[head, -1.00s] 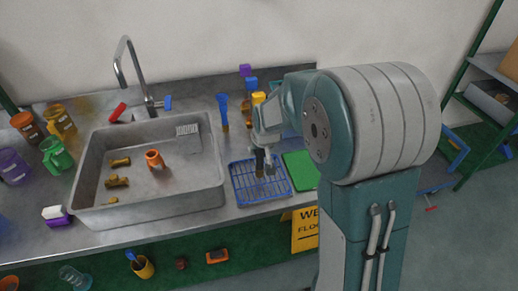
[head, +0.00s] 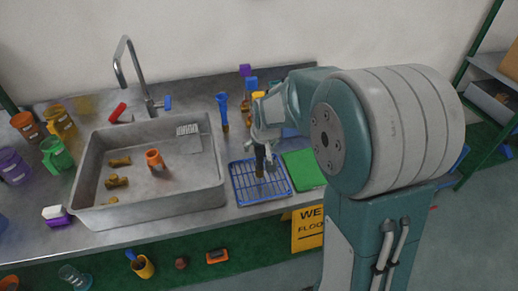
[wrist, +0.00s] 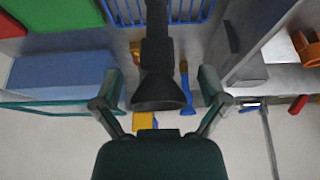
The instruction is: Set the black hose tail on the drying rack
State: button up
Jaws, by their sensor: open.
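The black hose tail (wrist: 158,70) has a narrow shank and a flared end. In the wrist view it lies between my gripper's (wrist: 160,98) spread fingers, with a gap on each side. In the head view the hose tail (head: 260,154) is a small dark upright shape over the blue wire drying rack (head: 244,194), just below my open gripper (head: 267,150). The rack also shows at the top of the wrist view (wrist: 195,14). I cannot tell exactly how the tail's lower end meets the rack wires.
A steel sink (head: 148,205) with brass fittings and an orange piece (head: 154,160) is left of the rack. A green board (head: 303,168) lies right of it. A blue brush (head: 222,108) and bottles stand behind. A yellow sign (head: 307,230) hangs in front.

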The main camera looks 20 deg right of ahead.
jog(key=v, duration=1)
jog(key=s+r, duration=0.2)
jog(key=s, duration=0.9)
jog(key=s+r, duration=0.2)
jog(key=s, duration=0.9)
jog(key=shift+s+t, duration=0.4)
